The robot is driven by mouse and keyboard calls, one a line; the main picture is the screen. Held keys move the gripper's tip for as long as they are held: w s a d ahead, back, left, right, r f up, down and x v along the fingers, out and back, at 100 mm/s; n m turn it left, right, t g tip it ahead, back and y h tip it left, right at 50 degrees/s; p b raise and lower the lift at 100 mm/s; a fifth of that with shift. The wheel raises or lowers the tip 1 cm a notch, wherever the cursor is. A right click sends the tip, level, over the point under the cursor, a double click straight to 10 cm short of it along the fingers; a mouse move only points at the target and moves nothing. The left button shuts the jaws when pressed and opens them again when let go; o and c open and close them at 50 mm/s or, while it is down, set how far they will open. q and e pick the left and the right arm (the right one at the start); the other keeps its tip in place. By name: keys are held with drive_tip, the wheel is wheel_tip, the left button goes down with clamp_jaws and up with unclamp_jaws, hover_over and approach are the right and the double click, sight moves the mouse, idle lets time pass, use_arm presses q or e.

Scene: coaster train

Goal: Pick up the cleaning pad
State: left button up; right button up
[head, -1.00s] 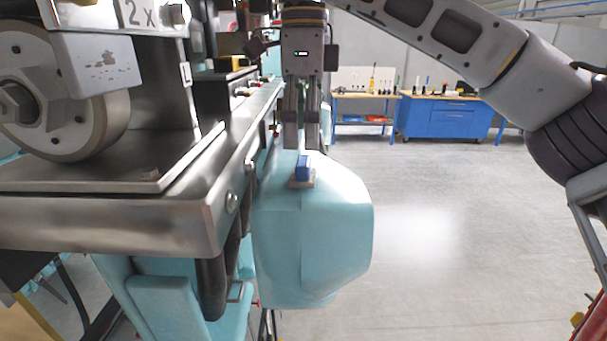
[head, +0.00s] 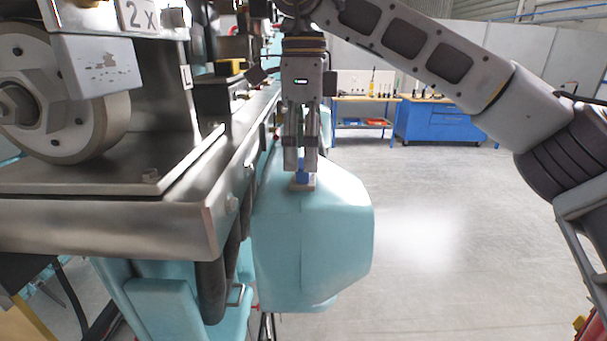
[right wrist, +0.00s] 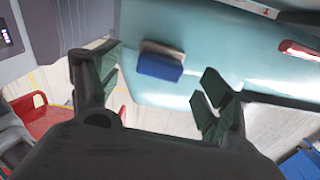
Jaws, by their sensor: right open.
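The cleaning pad (head: 303,180) is a small block with a blue upper part and a pale base. It rests on top of the light teal rounded housing (head: 312,245) beside the metal frame. My right gripper (head: 301,168) points down at the pad from above, its fingertips at the height of the blue part and partly hiding it. In the right wrist view the pad (right wrist: 160,62) lies between the two spread fingers of my right gripper (right wrist: 160,90), and no finger visibly touches it. My left gripper is not in view.
A metal frame with a ledge (head: 110,225) and a large wheel (head: 60,100) stands close on the left. Blue workbenches (head: 438,122) stand far back. Open floor (head: 450,230) lies to the right of the housing.

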sight(300, 180)
drive_tip(key=shift+f, duration=1.6)
drive_tip(key=shift+c, duration=0.4)
drive_tip(key=c, duration=1.1)
